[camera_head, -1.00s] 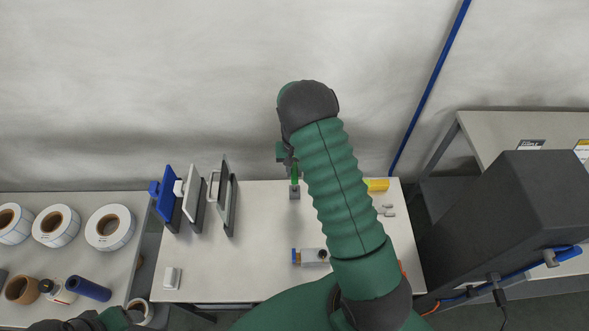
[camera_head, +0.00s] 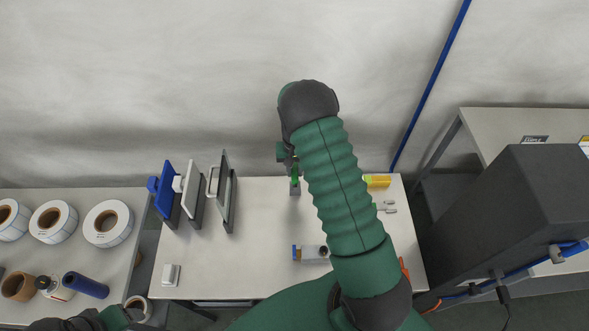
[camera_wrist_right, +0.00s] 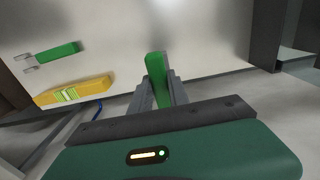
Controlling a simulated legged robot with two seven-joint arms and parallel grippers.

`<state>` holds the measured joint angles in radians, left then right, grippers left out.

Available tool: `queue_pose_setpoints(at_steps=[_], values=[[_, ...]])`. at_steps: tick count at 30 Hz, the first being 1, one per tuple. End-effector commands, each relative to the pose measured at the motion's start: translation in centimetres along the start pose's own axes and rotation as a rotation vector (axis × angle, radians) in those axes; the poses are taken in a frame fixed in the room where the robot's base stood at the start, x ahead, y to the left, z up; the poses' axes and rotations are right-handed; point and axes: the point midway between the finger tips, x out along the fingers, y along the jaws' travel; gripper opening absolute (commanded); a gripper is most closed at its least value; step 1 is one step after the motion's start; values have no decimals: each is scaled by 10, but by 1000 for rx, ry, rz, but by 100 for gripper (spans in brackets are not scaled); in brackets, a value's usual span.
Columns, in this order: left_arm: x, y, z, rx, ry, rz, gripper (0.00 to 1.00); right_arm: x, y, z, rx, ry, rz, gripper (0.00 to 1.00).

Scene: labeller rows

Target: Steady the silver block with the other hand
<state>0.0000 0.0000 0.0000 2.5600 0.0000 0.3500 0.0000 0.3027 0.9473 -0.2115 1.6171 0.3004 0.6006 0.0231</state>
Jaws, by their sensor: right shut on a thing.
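A silver-grey block (camera_head: 312,254) with a dark hole and a blue end strip lies on the middle table, left of my right forearm. My right gripper (camera_head: 294,172) is over the back of the table, well beyond this block. It is shut on a green piece, which shows between its fingers in the right wrist view (camera_wrist_right: 157,78). A small grey part (camera_head: 295,189) shows just below the green piece; I cannot tell whether they are joined. Part of my left arm shows at the bottom left, but its gripper is out of view.
A yellow tool (camera_head: 377,181) lies right of my forearm. Another tool with a green handle (camera_wrist_right: 58,52) shows in the right wrist view. Upright blue, white and grey panels (camera_head: 222,195) stand on the left. A dark machine (camera_head: 510,215) stands right.

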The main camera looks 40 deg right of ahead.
Motion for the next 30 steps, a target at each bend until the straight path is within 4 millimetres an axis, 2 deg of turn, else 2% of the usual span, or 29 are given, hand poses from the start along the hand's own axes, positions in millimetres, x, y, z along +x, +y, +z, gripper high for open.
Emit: queue_pose_setpoints(at_steps=[7,8,13,23,26,30], values=[[5,0,1,0,0,0,69,7,0,0,0,1,0,0],[4,0,1,0,0,0,69,6,0,0,0,1,0,24],[4,0,1,0,0,0,69,6,0,0,0,0,0,46],[5,0,1,0,0,0,69,4,0,0,0,0,0,47],[7,0,2,0,0,0,69,-6,0,-1,0,3,-1,47],[13,0,3,0,0,0,69,-39,-1,-2,0,6,-3,47]])
